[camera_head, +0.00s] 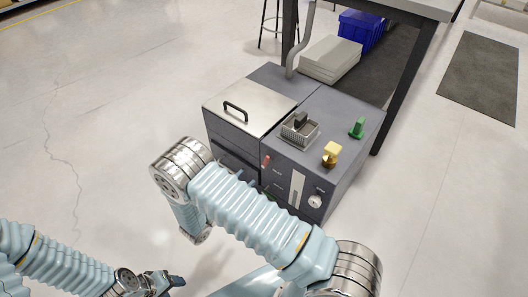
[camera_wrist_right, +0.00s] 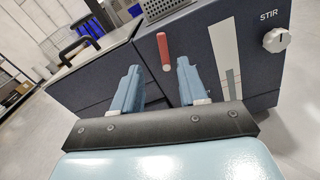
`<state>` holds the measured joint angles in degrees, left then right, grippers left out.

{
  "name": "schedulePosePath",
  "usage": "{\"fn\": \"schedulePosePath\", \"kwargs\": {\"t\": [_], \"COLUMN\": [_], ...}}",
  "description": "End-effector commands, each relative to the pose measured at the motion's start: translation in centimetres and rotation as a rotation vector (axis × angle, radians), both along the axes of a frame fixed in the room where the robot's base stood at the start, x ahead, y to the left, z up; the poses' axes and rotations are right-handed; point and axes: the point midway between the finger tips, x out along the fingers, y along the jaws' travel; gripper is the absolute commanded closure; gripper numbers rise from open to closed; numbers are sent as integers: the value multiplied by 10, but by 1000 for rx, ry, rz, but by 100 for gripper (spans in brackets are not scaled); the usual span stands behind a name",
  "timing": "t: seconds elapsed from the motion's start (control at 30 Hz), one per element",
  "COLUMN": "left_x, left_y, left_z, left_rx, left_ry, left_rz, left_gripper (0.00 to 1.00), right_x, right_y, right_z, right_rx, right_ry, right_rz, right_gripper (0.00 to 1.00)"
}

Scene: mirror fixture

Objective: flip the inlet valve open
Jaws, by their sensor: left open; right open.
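A red lever (camera_head: 266,161) stands nearly upright on the dark front face of the machine (camera_head: 352,170). In the right wrist view the red lever (camera_wrist_right: 164,52) is straight ahead, just beyond the fingertips, its round lower end between them. Its label is too small to read, so I cannot confirm that it is the inlet valve. My right gripper (camera_wrist_right: 160,75) is open, with nothing between its blue fingers. In the head view my right arm hides most of it. My left gripper (camera_head: 171,282) is open and empty at the bottom, well away from the machine.
A steel lid with a black handle (camera_head: 236,109) is at left. A table leg (camera_head: 405,85) stands behind; left floor is clear.

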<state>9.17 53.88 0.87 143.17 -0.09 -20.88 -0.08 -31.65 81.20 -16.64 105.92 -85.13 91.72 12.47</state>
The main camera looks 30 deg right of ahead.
Motion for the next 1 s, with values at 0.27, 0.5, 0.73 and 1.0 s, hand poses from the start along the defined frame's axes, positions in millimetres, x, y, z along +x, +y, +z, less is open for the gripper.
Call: {"fn": "schedulePosePath", "kwargs": {"t": [0.27,0.5,0.73,1.0], "left_x": [-1,-1,-1,-1], "left_y": [-2,-4,-4,-4], "left_z": [7,11,12,12], "left_rx": [-3,-5,-6,-6], "left_ry": [1,2,3,3], "left_rz": [-4,-6,-7,-7], "left_gripper": [45,45,45,45], "right_x": [22,40,47,47], "right_y": [-58,-101,-117,-118], "right_z": [1,1,0,0], "right_rx": [2,2,4,3], "right_ry": [1,2,3,2], "right_rz": [-9,-7,-6,-6], "right_gripper": [57,57,57,59]}}
